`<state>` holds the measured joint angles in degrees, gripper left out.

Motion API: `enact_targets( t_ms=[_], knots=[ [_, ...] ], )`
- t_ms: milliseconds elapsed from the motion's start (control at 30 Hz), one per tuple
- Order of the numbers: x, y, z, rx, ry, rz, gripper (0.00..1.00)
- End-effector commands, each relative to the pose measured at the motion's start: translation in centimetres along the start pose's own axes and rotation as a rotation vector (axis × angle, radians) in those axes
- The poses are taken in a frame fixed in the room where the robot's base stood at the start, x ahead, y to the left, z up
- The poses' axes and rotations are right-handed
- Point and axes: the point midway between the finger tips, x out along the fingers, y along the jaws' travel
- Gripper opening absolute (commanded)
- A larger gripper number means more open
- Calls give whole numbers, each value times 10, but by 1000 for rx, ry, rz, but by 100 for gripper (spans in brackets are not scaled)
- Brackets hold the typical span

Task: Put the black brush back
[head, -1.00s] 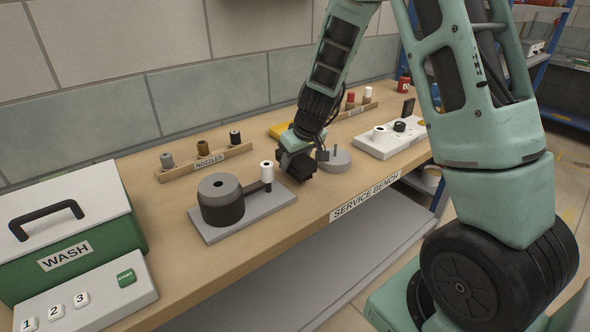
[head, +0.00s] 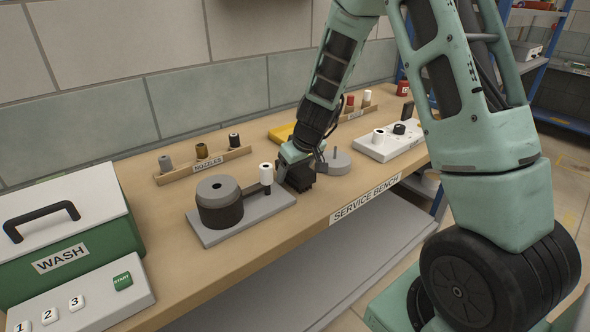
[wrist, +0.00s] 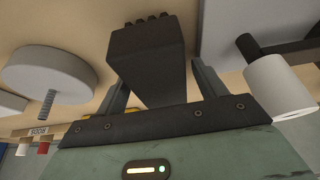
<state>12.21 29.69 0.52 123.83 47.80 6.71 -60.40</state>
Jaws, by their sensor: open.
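My gripper (head: 298,177) is low over the middle of the bench, between the white cylinder and the grey disc. In the wrist view its two fingers (wrist: 163,88) stand apart. A black block (wrist: 147,48) with a row of small nubs at its far end sits between them; it looks like the black brush. I cannot tell whether the fingers touch it or whether it rests on the bench. In the head view it merges with the dark gripper tip. Another black upright piece (head: 407,110) stands by the white tray at the back right.
A grey plate (head: 255,219) carries a dark round body (head: 220,203) and an arm with a white cylinder (head: 266,173), close left of my gripper. The grey disc (head: 336,163) is close right. The nozzle rack (head: 207,165), yellow item (head: 283,132) and white tray (head: 375,152) stand farther off.

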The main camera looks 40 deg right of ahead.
Motion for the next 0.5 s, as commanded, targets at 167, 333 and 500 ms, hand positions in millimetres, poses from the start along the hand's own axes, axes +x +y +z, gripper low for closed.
enact_targets(
  t_ms=[167, 333, 500],
  knots=[
    [-19, 0, -3, -3, 3, 0, 71],
    [-56, -1, -4, -4, 5, 1, 71],
    [-91, 0, -3, -2, 3, 0, 71]
  ],
)
